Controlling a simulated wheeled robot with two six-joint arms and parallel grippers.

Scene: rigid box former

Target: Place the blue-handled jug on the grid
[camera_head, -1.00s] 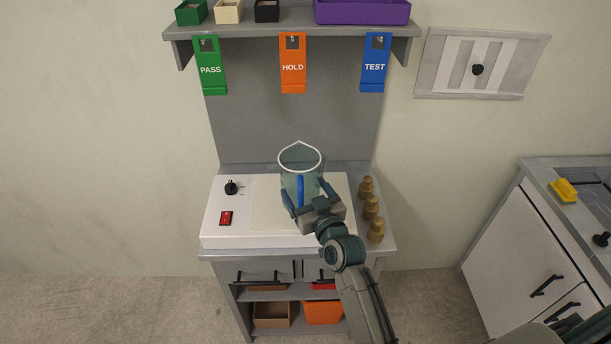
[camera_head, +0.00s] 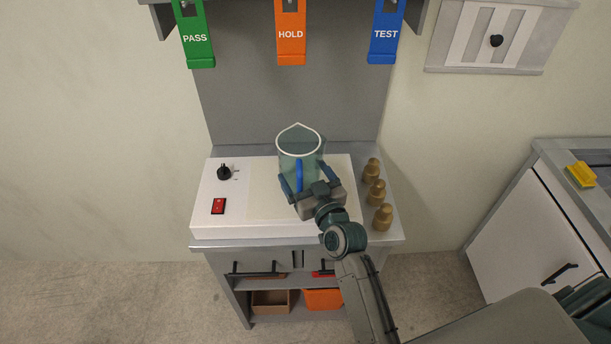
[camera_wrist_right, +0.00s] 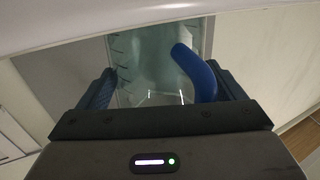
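The clear greenish jug (camera_head: 300,145) with a pale rim and blue handle (camera_head: 299,175) appears upright over the white box on the bench. My right gripper (camera_head: 312,190) has its fingers on either side of the jug's lower body, with the handle between them. A pale square panel (camera_head: 262,200) lies on the box under the jug; no grid lines are discernible. My left gripper is not in view.
The white box (camera_head: 210,225) carries a black knob (camera_head: 224,172) and red switch (camera_head: 218,206). Several brown weight-like pieces (camera_head: 377,192) stand to its right. Green, orange (camera_head: 291,35) and blue tags hang behind. A counter with a yellow item (camera_head: 581,174) is at far right.

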